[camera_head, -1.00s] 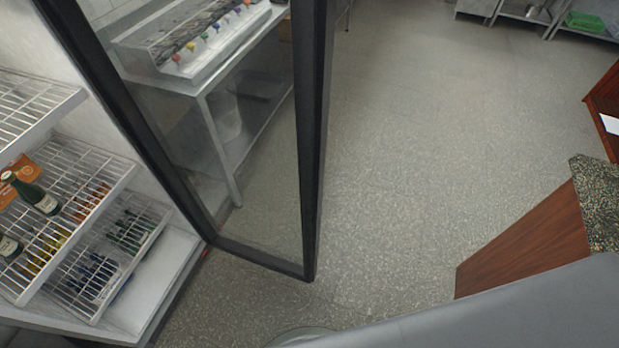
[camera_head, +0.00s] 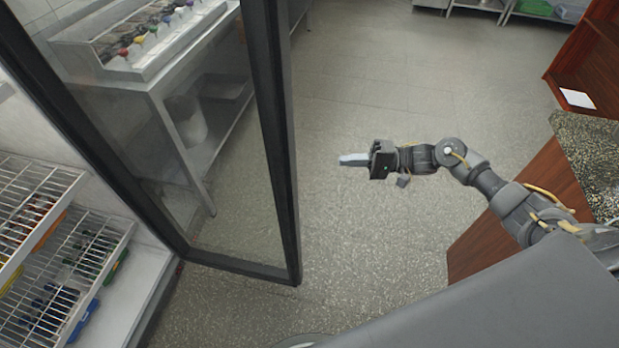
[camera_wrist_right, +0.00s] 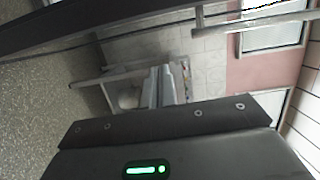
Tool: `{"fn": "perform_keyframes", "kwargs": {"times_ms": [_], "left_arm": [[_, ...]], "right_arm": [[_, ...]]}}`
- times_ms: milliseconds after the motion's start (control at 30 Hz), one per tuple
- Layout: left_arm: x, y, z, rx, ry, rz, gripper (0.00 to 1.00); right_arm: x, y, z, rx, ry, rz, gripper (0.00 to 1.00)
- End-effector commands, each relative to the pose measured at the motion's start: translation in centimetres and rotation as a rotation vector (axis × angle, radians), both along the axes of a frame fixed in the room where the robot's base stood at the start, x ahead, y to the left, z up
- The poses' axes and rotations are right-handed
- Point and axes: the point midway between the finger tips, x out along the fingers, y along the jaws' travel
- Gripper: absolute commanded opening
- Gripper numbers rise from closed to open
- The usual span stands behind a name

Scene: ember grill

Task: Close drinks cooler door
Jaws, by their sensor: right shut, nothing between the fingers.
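The drinks cooler door (camera_head: 285,150) is a glass panel in a black frame. It stands wide open at the left of the head view, its free edge toward the middle. The cooler's inside, with white wire shelves (camera_head: 62,182), shows at the far left. My right gripper (camera_head: 342,160) is shut and empty, to the right of the door's free edge and apart from it in the picture. Its fingers (camera_wrist_right: 160,88) also show in the right wrist view, with a dark bar, seemingly the door frame (camera_wrist_right: 80,22), across the top left. My left gripper is not in view.
A steel table (camera_head: 150,80) with a bottle rack (camera_head: 140,35) shows behind the glass. A wooden counter with a speckled top (camera_head: 585,150) stands at the right, near my right arm. Open grey floor (camera_head: 400,80) lies between door and counter.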

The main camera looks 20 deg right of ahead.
Motion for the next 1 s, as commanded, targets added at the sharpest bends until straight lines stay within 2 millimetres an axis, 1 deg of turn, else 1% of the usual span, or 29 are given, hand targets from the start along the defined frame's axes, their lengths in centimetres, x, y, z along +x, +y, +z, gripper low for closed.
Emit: {"fn": "perform_keyframes", "kwargs": {"times_ms": [100,200,333,467,567,800,900,1000], "left_arm": [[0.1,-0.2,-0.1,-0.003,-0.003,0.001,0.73],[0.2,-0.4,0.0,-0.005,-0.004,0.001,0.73],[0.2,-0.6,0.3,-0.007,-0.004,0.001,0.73],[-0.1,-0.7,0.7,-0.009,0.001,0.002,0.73],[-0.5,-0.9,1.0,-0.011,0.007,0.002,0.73],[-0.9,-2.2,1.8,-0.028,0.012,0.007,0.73],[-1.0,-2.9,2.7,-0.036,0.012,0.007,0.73],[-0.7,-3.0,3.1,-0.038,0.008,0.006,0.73]], "right_arm": [[-0.3,-0.1,0.6,0.012,0.024,0.023,0.0],[-0.3,0.1,0.7,0.014,0.026,0.023,0.0],[0.0,1.0,0.8,0.016,0.024,0.023,0.0],[0.6,3.0,1.0,0.017,0.023,0.023,0.0],[1.2,5.1,1.0,0.017,0.024,0.023,0.0],[2.8,9.6,0.9,0.015,0.022,0.021,0.0],[1.3,10.4,0.9,0.014,0.026,0.022,0.0],[0.3,11.0,0.8,0.012,0.026,0.022,0.0]]}}
